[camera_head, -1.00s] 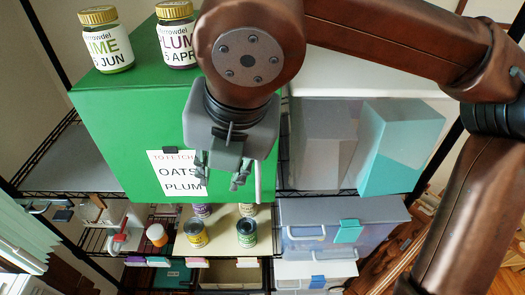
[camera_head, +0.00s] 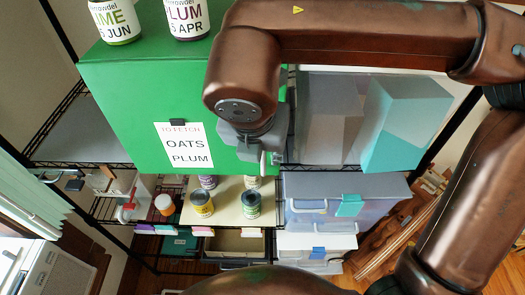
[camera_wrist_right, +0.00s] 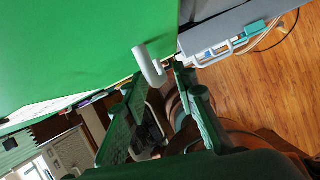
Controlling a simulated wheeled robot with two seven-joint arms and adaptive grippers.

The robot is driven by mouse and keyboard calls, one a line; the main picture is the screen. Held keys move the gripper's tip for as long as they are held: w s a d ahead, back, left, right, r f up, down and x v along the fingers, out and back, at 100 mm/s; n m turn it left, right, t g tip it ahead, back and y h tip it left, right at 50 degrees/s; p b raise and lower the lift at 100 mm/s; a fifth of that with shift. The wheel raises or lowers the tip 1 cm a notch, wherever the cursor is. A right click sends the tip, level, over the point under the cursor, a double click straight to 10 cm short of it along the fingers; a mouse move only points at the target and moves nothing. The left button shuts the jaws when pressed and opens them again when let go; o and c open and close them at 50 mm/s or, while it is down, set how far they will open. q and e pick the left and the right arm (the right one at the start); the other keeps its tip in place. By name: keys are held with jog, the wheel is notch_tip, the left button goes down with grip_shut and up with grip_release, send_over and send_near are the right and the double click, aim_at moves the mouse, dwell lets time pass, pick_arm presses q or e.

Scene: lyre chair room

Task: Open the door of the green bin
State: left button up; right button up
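The green bin (camera_head: 125,95) stands on a wire shelf with its front door shut. A paper note reading OATS and PLUM (camera_head: 185,145) is clipped to the door. The door's white hooked handle (camera_wrist_right: 150,65) shows in the right wrist view near the door's edge. My right gripper (camera_wrist_right: 162,80) is open, its two fingers pointing at the door, with the handle at the gap between the fingertips; I cannot tell whether they touch it. In the head view my right gripper (camera_head: 262,152) is at the door's lower right, its fingers mostly hidden by my wrist. My left gripper is not in view.
Two jars, LIME (camera_head: 116,22) and PLUM (camera_head: 187,18), stand on top of the bin. Several small jars stand on a cream surface (camera_head: 228,212) below. A grey and teal box (camera_head: 405,125) and a drawer unit (camera_head: 345,200) are at the right.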

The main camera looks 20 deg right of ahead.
jog(key=shift+c, duration=0.2)
grip_shut()
dwell(0.5)
